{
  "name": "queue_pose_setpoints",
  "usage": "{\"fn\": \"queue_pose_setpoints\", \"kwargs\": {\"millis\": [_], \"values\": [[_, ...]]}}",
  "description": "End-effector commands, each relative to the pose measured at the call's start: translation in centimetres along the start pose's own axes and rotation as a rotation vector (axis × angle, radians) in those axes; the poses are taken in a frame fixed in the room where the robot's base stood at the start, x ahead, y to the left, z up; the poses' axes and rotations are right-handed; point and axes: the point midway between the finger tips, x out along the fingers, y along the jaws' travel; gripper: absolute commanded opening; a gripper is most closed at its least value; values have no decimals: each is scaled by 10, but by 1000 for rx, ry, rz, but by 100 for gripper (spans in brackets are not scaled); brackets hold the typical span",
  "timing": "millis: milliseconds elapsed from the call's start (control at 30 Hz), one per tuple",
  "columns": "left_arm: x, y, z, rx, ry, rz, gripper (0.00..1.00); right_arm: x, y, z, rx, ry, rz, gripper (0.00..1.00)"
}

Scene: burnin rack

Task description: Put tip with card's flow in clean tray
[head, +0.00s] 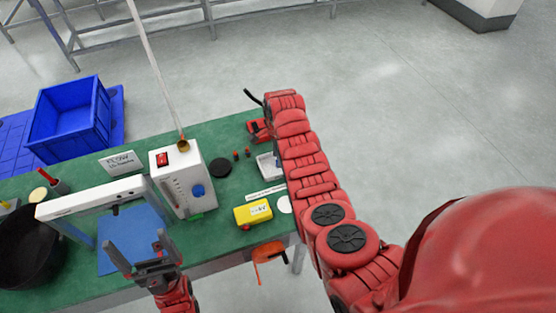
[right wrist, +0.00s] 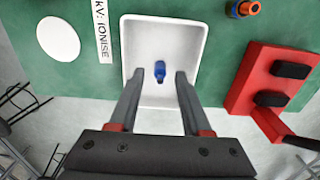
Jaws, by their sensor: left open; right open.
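A white tray (right wrist: 190,32) fills the middle of the right wrist view; a corner of it shows in the head view (head: 264,163). A small blue tip (right wrist: 160,71) is within its walls. My right gripper (right wrist: 159,78) is open over the tray, its fingers on either side of the blue tip and apart from it. In the head view my right arm hides that gripper. A card reading FLOW (head: 122,162), its smaller line unclear, stands on the green table. My left gripper (head: 138,262) is open and empty near the blue mat (head: 133,238).
A white box with a tube (head: 171,193) stands mid-table, near a black disc (head: 220,168) and a yellow box (head: 254,212). A red device (right wrist: 262,78) and an orange-topped piece (right wrist: 243,9) are right of the tray. A white frame (head: 92,198) spans the mat.

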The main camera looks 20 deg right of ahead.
Motion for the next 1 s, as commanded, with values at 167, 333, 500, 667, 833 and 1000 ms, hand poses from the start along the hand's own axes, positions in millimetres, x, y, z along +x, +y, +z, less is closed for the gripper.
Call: {"fn": "queue_pose_setpoints", "kwargs": {"millis": [167,333,500,667,833,1000], "values": [[-13,1,2,0,0,0,100,-32,-2,0,-4,1,-9,48],[-16,1,3,0,0,0,100,-74,-1,1,-4,2,-6,48],[0,0,0,0,0,0,100,-94,0,0,-3,3,-1,48],[2,0,0,0,0,0,100,-97,0,0,-2,1,-1,48],[1,0,0,0,0,0,100,-97,0,0,-2,1,-2,48],[1,0,0,0,0,0,100,-96,0,0,-2,1,-2,48]]}}
